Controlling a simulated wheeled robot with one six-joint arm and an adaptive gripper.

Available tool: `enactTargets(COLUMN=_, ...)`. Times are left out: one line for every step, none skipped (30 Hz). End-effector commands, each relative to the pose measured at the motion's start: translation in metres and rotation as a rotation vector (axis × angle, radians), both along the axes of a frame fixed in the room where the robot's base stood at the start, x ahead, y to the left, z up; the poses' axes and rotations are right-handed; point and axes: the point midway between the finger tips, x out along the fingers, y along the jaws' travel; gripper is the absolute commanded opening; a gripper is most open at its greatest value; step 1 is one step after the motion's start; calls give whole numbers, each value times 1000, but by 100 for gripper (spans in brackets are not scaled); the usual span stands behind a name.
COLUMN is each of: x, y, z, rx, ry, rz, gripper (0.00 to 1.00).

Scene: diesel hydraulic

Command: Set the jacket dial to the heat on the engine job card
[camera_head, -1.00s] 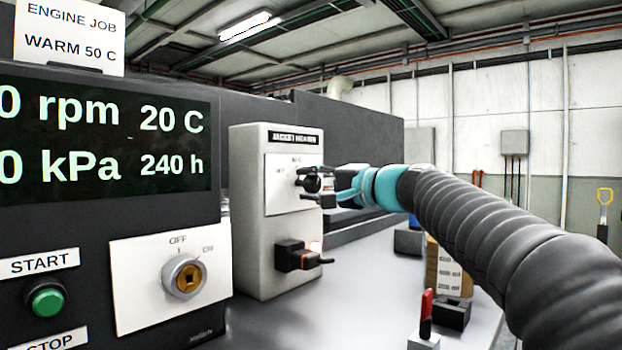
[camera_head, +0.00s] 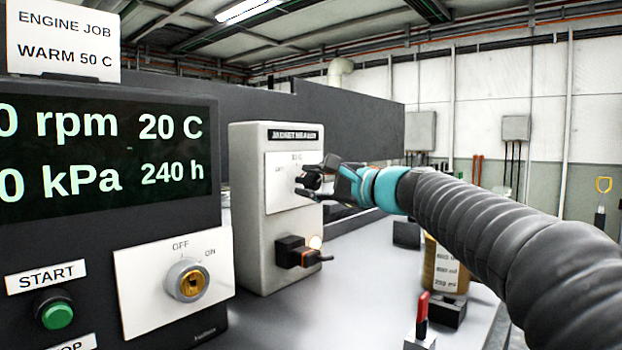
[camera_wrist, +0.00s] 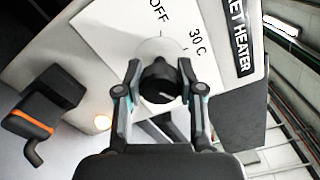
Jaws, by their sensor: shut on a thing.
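The job card (camera_head: 64,42) reads ENGINE JOB, WARM 50 C. The jacket heater (camera_head: 250,210) is a pale upright box with a white dial plate. Its black dial (camera_wrist: 157,82) sits between the two fingers of my gripper (camera_wrist: 159,74), which is shut on it from both sides. In the head view my gripper (camera_head: 322,184) reaches the dial from the right and covers part of it. OFF and 30 C show on the plate in the wrist view. Other marks are hidden, and I cannot tell surely where the dial points.
A black plug (camera_head: 298,252) with an orange band sticks out below the dial, beside a glowing lamp (camera_head: 315,242). The engine panel (camera_head: 110,240) at left shows 20 C and has a key switch (camera_head: 187,280). A red-handled item (camera_head: 422,310) and a jar (camera_head: 446,270) stand at right.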

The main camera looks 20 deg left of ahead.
Motion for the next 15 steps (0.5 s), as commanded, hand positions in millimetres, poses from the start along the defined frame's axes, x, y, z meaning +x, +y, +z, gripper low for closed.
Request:
enactTargets(x=0, y=0, z=0, rx=3, ry=6, rz=0, gripper=3)
enactTargets(x=0, y=0, z=0, rx=4, ry=9, rz=0, gripper=3)
enactTargets(x=0, y=0, z=0, rx=5, ry=12, rz=0, gripper=3)
enactTargets(x=0, y=0, z=0, rx=6, ry=14, rz=0, gripper=3)
enactTargets(x=0, y=0, z=0, rx=6, ry=15, rz=0, gripper=3)
enactTargets(x=0, y=0, z=0, rx=7, ry=16, rz=0, gripper=3)
enactTargets(x=0, y=0, z=0, rx=7, ry=17, rz=0, gripper=3)
enactTargets(x=0, y=0, z=0, rx=7, ry=17, rz=0, gripper=3)
enactTargets(x=0, y=0, z=0, rx=7, ry=17, rz=0, gripper=3)
enactTargets(x=0, y=0, z=0, rx=7, ry=17, rz=0, gripper=3)
enactTargets(x=0, y=0, z=0, rx=7, ry=17, rz=0, gripper=3)
enactTargets(x=0, y=0, z=0, rx=7, ry=17, rz=0, gripper=3)
enactTargets(x=0, y=0, z=0, rx=7, ry=16, rz=0, gripper=3)
enactTargets(x=0, y=0, z=0, rx=7, ry=16, rz=0, gripper=3)
enactTargets(x=0, y=0, z=0, rx=7, ry=16, rz=0, gripper=40)
